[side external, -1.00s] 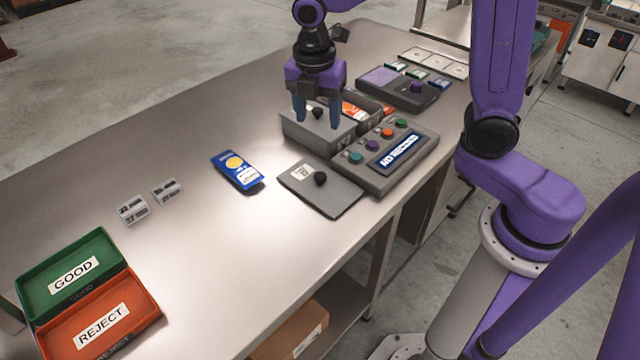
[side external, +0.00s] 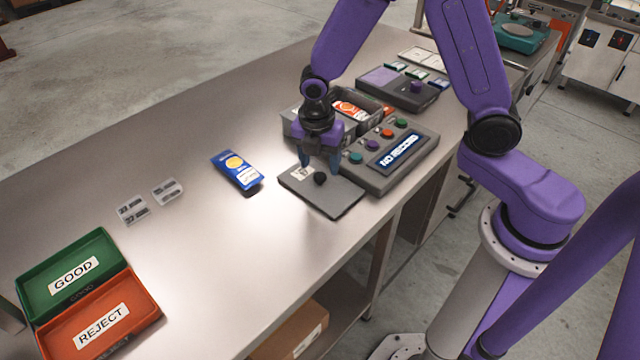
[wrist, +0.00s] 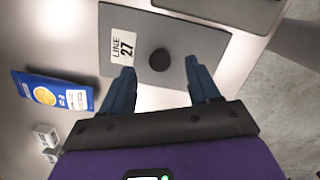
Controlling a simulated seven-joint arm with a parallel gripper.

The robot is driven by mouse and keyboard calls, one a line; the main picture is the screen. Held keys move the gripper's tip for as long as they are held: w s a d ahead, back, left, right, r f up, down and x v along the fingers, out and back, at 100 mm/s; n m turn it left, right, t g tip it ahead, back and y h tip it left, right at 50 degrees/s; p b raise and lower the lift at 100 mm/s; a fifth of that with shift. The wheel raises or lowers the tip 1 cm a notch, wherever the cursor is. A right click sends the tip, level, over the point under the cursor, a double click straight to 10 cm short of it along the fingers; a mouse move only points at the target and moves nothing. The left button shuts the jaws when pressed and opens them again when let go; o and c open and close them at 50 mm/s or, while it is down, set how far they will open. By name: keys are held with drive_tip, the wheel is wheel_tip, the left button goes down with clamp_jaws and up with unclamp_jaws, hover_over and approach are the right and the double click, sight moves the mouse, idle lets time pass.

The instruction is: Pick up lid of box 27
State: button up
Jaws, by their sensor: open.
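The lid of box 27 (side external: 340,198) is a flat grey plate lying on the bench near its front edge. Its black knob (side external: 320,179) stands up, and the wrist view shows its white label (wrist: 123,47) reading "LINE 27". My gripper (side external: 320,165) is open and empty, above the lid near the knob. In the wrist view the lid (wrist: 185,38) lies beyond my fingertips (wrist: 161,80), with the knob (wrist: 159,60) between and slightly ahead of them. The gap between fingers and knob shows; I see no contact.
A blue packet (side external: 236,170) lies left of the lid. A grey button panel (side external: 375,172) stands close on the right. Behind my gripper, an open grey box (side external: 373,115) holds an orange packet. Green (side external: 110,245) and red (side external: 152,308) trays are at the left front.

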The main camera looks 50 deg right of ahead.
sight(320, 175)
drive_tip(key=shift+f, duration=1.7)
clamp_jaws()
drive_tip(key=shift+w+r, duration=0.1)
drive_tip(key=shift+r, duration=0.05)
